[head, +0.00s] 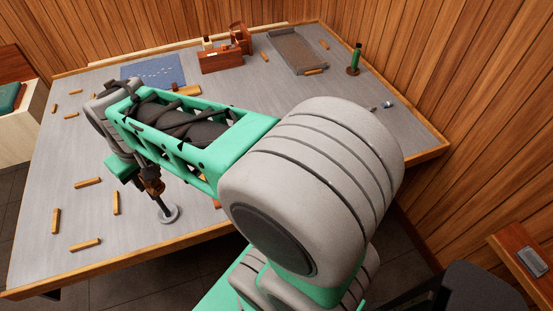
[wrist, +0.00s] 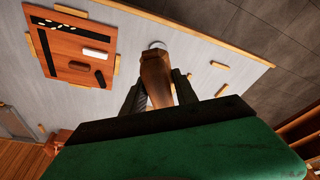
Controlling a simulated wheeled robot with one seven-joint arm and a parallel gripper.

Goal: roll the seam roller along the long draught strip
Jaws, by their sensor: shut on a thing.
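My gripper (wrist: 158,92) is shut on a tool with a brown wooden handle (wrist: 155,72), seemingly the seam roller. In the head view the tool hangs from my gripper (head: 150,184), with a dark shaft ending in a grey disc (head: 168,214) at the table surface. I cannot tell if the disc touches the table. In the wrist view an orange-brown board (wrist: 68,42) lies to the left of the tool, apart from it. My arm hides most of this board in the head view.
Several small wooden sticks (head: 88,183) lie scattered on the grey table (head: 140,218). A blue mat (head: 153,69), a wooden box (head: 221,60), a grey tray (head: 297,51) and a green-handled tool (head: 356,58) stand towards the back.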

